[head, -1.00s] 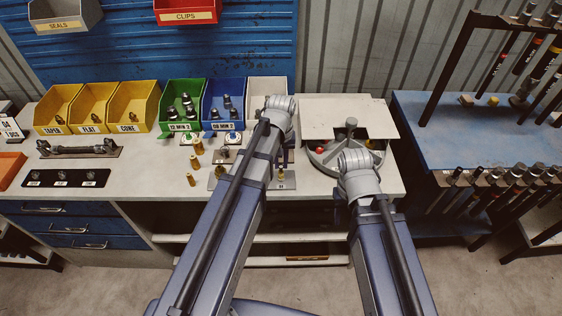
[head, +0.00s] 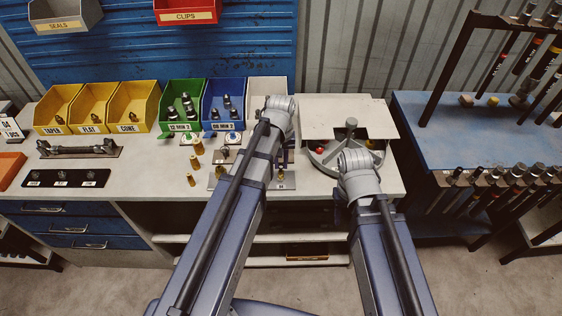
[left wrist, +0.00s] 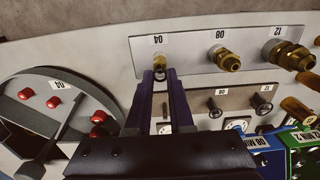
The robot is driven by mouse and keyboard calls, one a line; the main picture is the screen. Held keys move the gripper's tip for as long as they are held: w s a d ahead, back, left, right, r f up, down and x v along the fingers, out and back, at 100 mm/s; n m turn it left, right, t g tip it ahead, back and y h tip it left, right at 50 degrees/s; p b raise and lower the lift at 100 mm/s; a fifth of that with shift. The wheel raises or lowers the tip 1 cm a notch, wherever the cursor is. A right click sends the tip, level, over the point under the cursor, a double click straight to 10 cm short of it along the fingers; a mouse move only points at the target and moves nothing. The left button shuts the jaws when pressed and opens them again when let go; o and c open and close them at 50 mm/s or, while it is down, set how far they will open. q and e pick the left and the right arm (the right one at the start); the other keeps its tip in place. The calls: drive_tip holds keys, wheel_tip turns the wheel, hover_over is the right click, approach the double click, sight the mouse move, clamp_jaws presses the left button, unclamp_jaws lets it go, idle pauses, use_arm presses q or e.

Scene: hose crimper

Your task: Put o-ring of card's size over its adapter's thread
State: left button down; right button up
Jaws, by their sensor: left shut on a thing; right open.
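My left gripper (left wrist: 160,78) is shut on a small dark o-ring (left wrist: 160,73), which I see in the left wrist view. The o-ring is at the tip of the smallest brass adapter (left wrist: 159,62), by the label 04. I cannot tell whether it is around the thread or just at its end. The larger 08 adapter (left wrist: 228,60) and 12 adapter (left wrist: 292,55) are on the same grey plate (left wrist: 190,58). In the head view my left arm partly covers this plate (head: 262,183).
A dark strip (left wrist: 190,100) with several posts lies beside the adapter plate. The round tray (left wrist: 42,83) with red pieces is to its left in the wrist view. Loose brass fittings (head: 191,179) stand on the bench. Green (head: 181,100) and blue (head: 222,100) bins are behind.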

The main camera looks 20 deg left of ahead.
use_arm(q)
drive_tip(key=shift+f+b, duration=0.95)
drive_tip(key=c, duration=0.7)
unclamp_jaws()
drive_tip(key=shift+r, duration=0.2)
wheel_tip(320, 180, up, 8)
drive_tip(key=p, duration=0.8)
drive_tip(key=shift+f, duration=0.2)
